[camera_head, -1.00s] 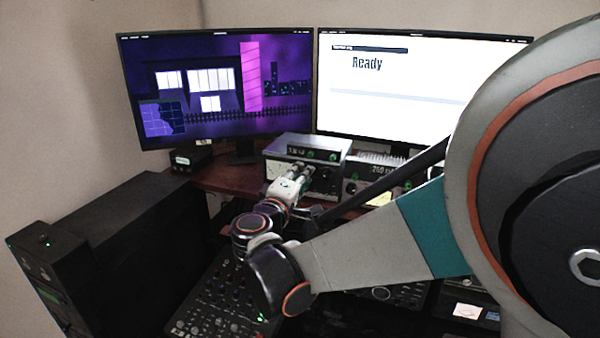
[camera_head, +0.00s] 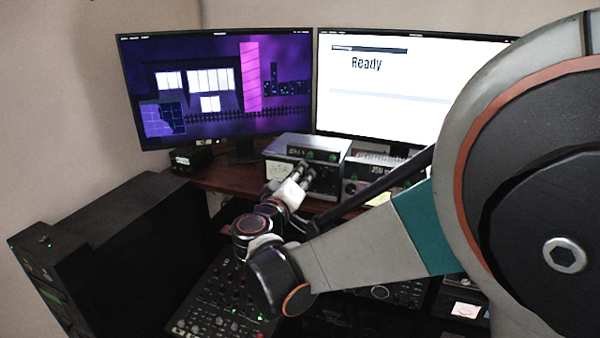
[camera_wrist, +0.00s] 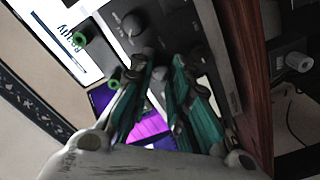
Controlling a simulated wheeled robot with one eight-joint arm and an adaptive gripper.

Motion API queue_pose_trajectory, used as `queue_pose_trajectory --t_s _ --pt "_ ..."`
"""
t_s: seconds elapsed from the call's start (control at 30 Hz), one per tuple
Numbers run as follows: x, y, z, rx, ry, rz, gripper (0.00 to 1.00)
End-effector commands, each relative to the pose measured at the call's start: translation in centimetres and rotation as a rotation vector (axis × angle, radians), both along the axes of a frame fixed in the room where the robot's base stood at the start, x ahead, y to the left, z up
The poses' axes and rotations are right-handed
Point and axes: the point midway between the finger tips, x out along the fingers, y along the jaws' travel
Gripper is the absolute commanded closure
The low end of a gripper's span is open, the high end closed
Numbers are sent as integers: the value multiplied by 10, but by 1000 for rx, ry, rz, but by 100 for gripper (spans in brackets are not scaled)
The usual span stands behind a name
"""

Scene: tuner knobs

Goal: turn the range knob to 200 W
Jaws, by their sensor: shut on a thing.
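The grey tuner box (camera_head: 335,150) stands on the desk below the monitors. A dial window (camera_head: 279,170) shows on its front, and its small upper display (camera_head: 297,152) is too small to read surely. My gripper (camera_head: 308,172) is at the box's front face. In the wrist view my gripper (camera_wrist: 167,68) has its teal-padded fingers close around a small dark knob (camera_wrist: 158,73), mostly hidden by them. Its pointer and label cannot be read.
A second device (camera_head: 352,187) stands to the right on the desk. Two monitors (camera_head: 215,90) stand behind; the right one (camera_head: 400,80) reads "Ready". A mixer panel (camera_head: 215,300) lies below my arm.

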Motion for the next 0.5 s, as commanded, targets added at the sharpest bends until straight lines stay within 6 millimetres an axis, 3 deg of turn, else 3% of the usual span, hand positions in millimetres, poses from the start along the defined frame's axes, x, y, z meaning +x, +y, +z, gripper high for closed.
queue_pose_trajectory --t_s 0.27,0.3,0.33,0.5 --pt "0 0 -1 3 1 1 100" --pt "0 0 -1 2 2 1 78" --pt "0 0 -1 2 2 1 75" --pt "0 0 -1 1 0 1 75"
